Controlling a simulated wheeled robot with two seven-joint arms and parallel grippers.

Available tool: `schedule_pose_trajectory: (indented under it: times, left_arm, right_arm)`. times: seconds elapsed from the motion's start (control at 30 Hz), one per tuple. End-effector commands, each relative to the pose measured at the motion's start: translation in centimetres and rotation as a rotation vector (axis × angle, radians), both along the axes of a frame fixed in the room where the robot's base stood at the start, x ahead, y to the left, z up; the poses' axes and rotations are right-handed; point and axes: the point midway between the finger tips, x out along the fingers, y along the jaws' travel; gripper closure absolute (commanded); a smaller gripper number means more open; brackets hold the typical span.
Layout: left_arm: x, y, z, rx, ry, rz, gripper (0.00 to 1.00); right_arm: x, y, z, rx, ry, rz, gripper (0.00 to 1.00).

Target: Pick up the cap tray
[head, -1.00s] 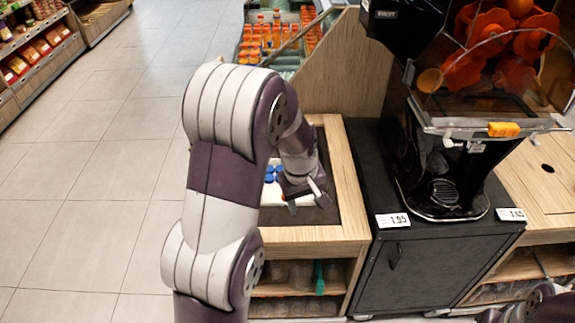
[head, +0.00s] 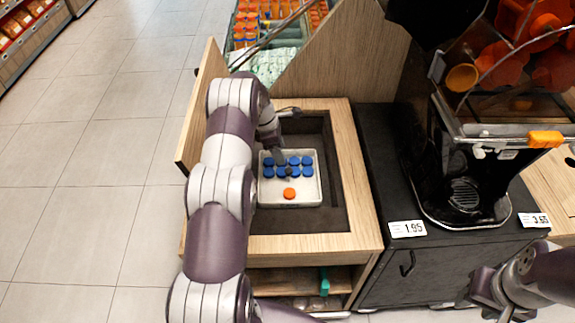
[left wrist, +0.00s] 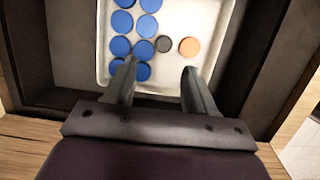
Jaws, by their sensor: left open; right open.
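The cap tray (head: 308,194) is a white, shallow tray lying flat in the dark recess of a wooden counter. It holds several blue caps (head: 294,172) and one orange cap (head: 289,193). The left wrist view shows the tray (left wrist: 180,14) with its blue caps, the orange cap (left wrist: 189,46) and a dark grey cap (left wrist: 164,44). My left gripper (left wrist: 160,70) is open and empty, its fingers over the tray's near edge; contact cannot be told. In the head view its fingertips (head: 281,156) are at the tray's far side. My right gripper is out of view; only part of that arm shows.
The recess (head: 331,213) has raised wooden edges around the tray. A wooden panel (head: 200,108) stands at its left and a taller one behind. The black juicer (head: 462,188) stands on a dark cabinet (head: 410,270) to the right. Bare recess floor lies in front of the tray.

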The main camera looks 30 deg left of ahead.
Motion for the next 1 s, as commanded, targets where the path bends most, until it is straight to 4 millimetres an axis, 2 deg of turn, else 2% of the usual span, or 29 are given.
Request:
schedule_pose_trajectory:
  times: [0.1,0.37,0.53,0.63,0.83,1.0]
  left_arm:
    - [0.3,-0.8,-2.9,-0.002,0.004,-0.002,0.45]
    - [0.6,-1.6,-6.4,-0.001,0.003,-0.003,0.45]
    - [0.8,-2.3,-9.5,0.0,0.002,-0.005,0.45]
    - [1.0,-2.4,-10.2,0.001,0.001,-0.003,0.45]
    - [1.0,-2.5,-10.3,0.001,0.001,-0.003,0.45]
    - [1.0,-2.5,-10.3,0.001,0.001,-0.003,1.0]
  right_arm:
    - [0.0,0.0,0.0,0.0,0.0,0.0,0.57]
    - [0.0,0.0,0.2,0.0,0.0,0.0,0.57]
    - [0.0,0.0,0.3,0.0,0.0,0.0,0.57]
    - [0.0,0.0,0.3,0.0,0.0,0.0,0.57]
    - [0.0,0.0,0.3,0.0,0.0,0.0,0.57]
    - [0.0,0.0,0.3,0.0,0.0,0.0,0.57]
